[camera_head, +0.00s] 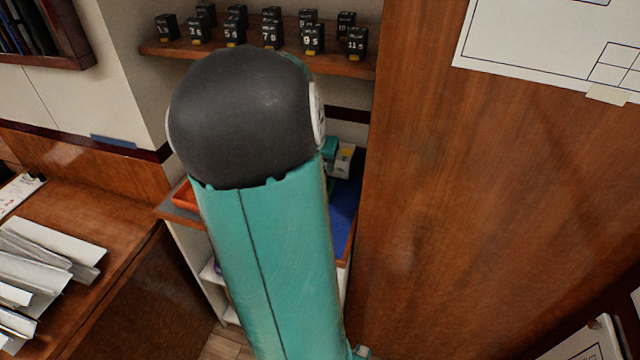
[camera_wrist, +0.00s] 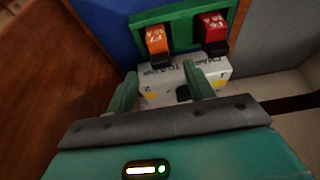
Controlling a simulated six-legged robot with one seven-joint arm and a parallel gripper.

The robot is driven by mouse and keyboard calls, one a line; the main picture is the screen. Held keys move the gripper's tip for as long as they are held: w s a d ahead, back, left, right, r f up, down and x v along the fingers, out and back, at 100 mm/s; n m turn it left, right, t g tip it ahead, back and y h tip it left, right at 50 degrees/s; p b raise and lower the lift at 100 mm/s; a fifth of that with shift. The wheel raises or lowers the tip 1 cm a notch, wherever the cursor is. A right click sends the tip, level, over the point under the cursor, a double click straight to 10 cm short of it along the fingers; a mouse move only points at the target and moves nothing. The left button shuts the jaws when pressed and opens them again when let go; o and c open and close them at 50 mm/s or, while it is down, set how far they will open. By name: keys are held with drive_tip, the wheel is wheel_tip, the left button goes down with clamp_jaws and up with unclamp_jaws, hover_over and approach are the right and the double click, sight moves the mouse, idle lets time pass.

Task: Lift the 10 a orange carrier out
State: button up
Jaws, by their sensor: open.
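In the wrist view an orange carrier (camera_wrist: 157,44) with a dark lower end stands in a green holder (camera_wrist: 183,14), at its left. A red carrier (camera_wrist: 215,31) stands at the holder's right. Their small white markings are hard to read. A white block with dark lettering (camera_wrist: 211,71) sits just below the two carriers. My gripper (camera_wrist: 160,72) is open, its two green fingers apart in front of the white block. The orange carrier lies beyond the fingertips, and nothing is between the fingers. In the head view my arm hides the gripper and the carriers.
A blue surface (camera_head: 344,206) lies in the alcove, with an orange tray (camera_head: 184,196) at its left. Several black numbered blocks stand on the wooden shelf (camera_head: 345,65) above. A wooden panel (camera_head: 470,200) closes the right side.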

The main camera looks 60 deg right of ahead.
drive_tip(key=x, duration=0.7)
drive_tip(key=shift+d+f, duration=0.15)
drive_tip(key=shift+f, duration=0.2)
drive_tip(key=c, duration=1.1)
